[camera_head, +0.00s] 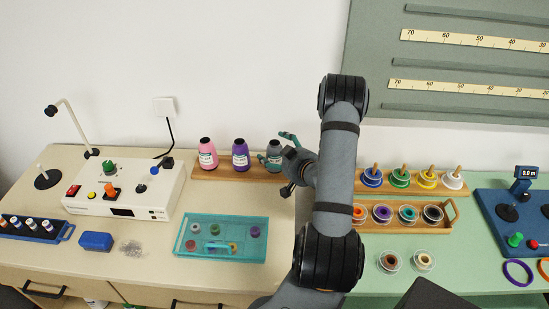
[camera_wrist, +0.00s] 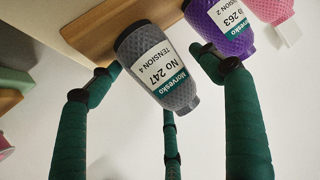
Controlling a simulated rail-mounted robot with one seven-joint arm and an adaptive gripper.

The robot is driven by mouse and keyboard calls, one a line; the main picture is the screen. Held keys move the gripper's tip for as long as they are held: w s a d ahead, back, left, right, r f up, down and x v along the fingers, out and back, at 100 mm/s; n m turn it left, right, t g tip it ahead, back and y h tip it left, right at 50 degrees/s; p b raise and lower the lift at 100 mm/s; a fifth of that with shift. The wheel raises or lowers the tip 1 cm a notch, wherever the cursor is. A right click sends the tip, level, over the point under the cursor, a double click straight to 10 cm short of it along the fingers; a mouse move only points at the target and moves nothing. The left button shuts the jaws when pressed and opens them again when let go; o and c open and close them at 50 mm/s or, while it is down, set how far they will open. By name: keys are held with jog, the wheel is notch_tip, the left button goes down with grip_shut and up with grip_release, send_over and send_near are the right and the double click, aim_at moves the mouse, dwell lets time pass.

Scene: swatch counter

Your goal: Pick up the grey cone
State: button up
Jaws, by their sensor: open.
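The grey cone (camera_head: 275,151) stands at the right end of a wooden board against the wall. My gripper (camera_head: 273,146) is at it, and its green fingers partly hide the cone in the head view. In the wrist view the grey cone (camera_wrist: 165,72), labelled No 247, appears upside down between the spread fingertips of my gripper (camera_wrist: 156,62). One fingertip is on each side of the cone, and a third finger shows below it. The gripper is open; I cannot tell whether any finger touches the cone.
A purple cone (camera_head: 240,154) stands close beside the grey one, with a pink cone (camera_head: 207,154) further left on the wooden board (camera_head: 222,175). A teal tray (camera_head: 187,247) lies in front. A peg rack with spools (camera_head: 398,178) stands right of my arm.

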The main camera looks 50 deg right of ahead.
jog(key=shift+w+d, duration=0.1)
jog(key=shift+c, duration=1.2)
jog(key=c, duration=1)
jog(key=shift+c, duration=0.2)
